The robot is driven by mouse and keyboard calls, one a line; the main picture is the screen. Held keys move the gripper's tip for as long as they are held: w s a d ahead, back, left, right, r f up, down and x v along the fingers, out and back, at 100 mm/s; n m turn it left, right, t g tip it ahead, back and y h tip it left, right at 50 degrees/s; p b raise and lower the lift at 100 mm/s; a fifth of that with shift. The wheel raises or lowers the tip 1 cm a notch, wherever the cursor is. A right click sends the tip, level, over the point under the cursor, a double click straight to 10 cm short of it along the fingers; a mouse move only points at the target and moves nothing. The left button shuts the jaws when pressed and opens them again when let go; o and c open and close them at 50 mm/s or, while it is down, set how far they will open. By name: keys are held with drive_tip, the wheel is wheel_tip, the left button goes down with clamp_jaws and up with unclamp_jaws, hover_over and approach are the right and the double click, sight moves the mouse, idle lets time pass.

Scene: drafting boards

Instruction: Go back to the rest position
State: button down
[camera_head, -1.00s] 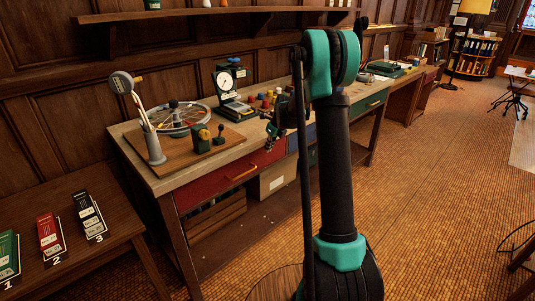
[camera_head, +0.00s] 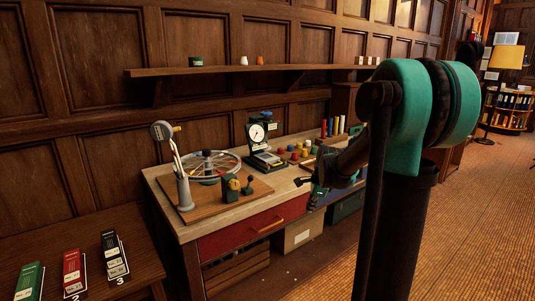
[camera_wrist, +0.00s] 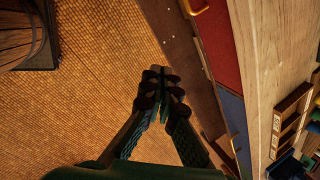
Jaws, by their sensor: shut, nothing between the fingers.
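My gripper (camera_wrist: 159,78) shows in the wrist view with its fingertips together and nothing between them. It hangs over the tan floor beside the front of the workbench. In the head view my arm crosses the right half of the picture, and the gripper end (camera_head: 318,192) is partly hidden near the bench's front edge.
The workbench (camera_head: 224,216) carries a wooden board with a wheel, a dial gauge stand (camera_head: 261,132) and several coloured pieces. A red drawer (camera_wrist: 216,42) faces the floor. A shelf (camera_head: 225,70) runs above. The floor at right is clear.

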drive_tip(key=s+d+f+n, duration=0.1)
drive_tip(key=s+f+n, duration=0.3)
drive_tip(key=s+n, duration=0.5)
drive_tip(key=s+d+f+n+h, duration=0.1)
drive_tip(key=s+f+n, duration=0.3)
drive_tip(key=s+n, duration=0.5)
drive_tip(key=s, duration=0.9)
drive_tip(key=shift+n+t+h, duration=0.3)
drive_tip(key=shift+n, duration=0.1)
drive_tip(key=shift+d, duration=0.1)
